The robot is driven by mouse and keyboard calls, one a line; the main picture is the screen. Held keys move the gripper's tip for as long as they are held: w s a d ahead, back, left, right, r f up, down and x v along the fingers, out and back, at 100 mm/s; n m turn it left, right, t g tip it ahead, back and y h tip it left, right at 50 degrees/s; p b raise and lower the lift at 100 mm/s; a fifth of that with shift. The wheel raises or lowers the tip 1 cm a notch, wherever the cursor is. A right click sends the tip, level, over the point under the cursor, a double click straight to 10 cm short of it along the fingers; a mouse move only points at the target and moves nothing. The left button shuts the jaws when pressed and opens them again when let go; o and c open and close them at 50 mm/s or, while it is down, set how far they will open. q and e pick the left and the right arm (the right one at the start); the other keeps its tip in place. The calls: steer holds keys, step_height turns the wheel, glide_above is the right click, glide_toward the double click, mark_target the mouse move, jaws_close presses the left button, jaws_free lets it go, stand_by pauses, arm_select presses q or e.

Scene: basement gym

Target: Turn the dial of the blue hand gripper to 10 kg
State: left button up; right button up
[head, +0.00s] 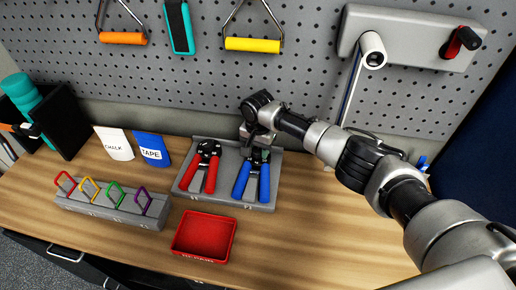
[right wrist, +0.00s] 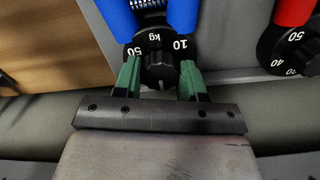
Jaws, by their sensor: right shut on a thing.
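The blue hand gripper (head: 264,184) lies in the grey tray (head: 225,201) on the bench, right of the red hand gripper (head: 212,179). In the right wrist view its two blue handles (right wrist: 183,15) flank a spring, and its black dial (right wrist: 158,45) shows "50", "kg" and "10" upside down. The "10" is toward the right-hand finger and the "50" toward the left-hand one. My right gripper (right wrist: 160,80) is shut on the dial, with a green finger on each side. No pointer mark is clear. In the head view my wrist partly hides the dial. My left gripper is not in view.
A red bin (head: 204,238) stands in front of the tray. A grey rack (head: 112,208) with coloured clips is at left. White chalk (head: 115,144) and blue tape (head: 152,149) pouches stand behind it. A pegboard (head: 200,75) rises close behind.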

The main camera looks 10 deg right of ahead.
steer(key=shift+n, duration=0.5)
steer(key=shift+n+p, duration=0.35)
steer(key=shift+n, duration=0.75)
steer(key=n, duration=0.3)
steer(key=shift+n, duration=0.3)
steer(key=n, duration=0.6)
steer(key=shift+p, duration=0.35)
steer(key=n, duration=0.6)
steer(key=shift+n, duration=0.3)
steer(key=n, duration=0.6)
steer(key=o, duration=0.9)
